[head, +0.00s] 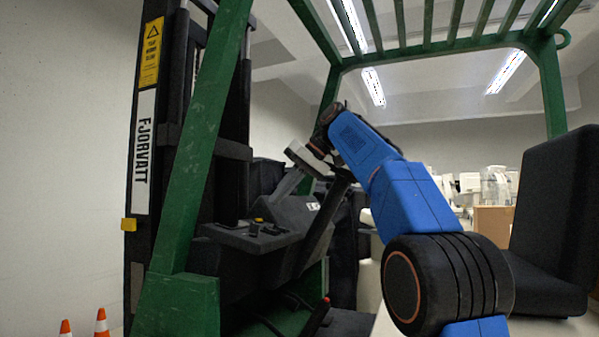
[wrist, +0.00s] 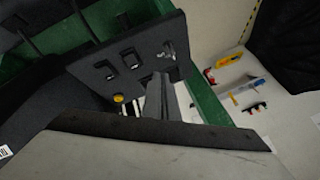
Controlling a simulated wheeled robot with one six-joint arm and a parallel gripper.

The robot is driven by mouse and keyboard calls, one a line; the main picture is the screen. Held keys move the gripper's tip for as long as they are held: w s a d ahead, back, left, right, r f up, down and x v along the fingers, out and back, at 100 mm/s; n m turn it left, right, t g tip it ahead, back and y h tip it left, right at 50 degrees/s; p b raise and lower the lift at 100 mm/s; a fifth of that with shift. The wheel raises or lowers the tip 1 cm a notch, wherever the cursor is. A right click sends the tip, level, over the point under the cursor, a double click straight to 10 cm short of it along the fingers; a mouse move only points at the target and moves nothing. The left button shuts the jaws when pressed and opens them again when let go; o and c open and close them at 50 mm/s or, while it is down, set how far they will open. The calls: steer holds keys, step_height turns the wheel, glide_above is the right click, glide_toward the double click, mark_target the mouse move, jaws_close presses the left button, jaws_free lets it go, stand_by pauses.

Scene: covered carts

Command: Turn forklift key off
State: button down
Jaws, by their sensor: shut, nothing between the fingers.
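The forklift's dark control panel (head: 238,236) is left of centre in the head view, with small switches and a yellow button (head: 258,220). The wrist view shows the panel (wrist: 88,66) from above. A small metallic piece near its upper right corner looks like the key (wrist: 168,48); which way it is turned I cannot tell. My gripper (wrist: 160,78) is shut and empty. In the wrist view its fingertips appear just below the key, over the panel's edge; contact is not clear. In the head view my gripper (head: 279,194) reaches down-left toward the panel.
The green forklift frame (head: 203,140) and black mast stand left. A black seat (head: 552,210) is at right. A dark steering column (head: 322,225) stands close to my gripper. Orange cones (head: 101,322) are on the floor. Several items lie on the floor right in the wrist view.

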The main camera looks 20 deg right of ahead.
steer(key=v, duration=0.9)
steer(key=shift+s, duration=0.15)
steer(key=s+f+m+h, duration=0.1)
steer(key=s+f+h, duration=0.1)
steer(key=s+f, duration=0.9)
steer(key=s+a+f+m+h, duration=0.1)
steer(key=s+f, duration=1.1)
steer(key=f, duration=1.5)
steer(key=s+a+f+m+h, duration=0.1)
steer(key=s+f+h, duration=0.2)
steer(key=s+f, duration=0.9)
step_height(320, 180, down, 7)
steer(key=shift+s+a+f+h, duration=0.15)
steer(key=shift+f+h, duration=0.1)
steer(key=shift+h, duration=0.05)
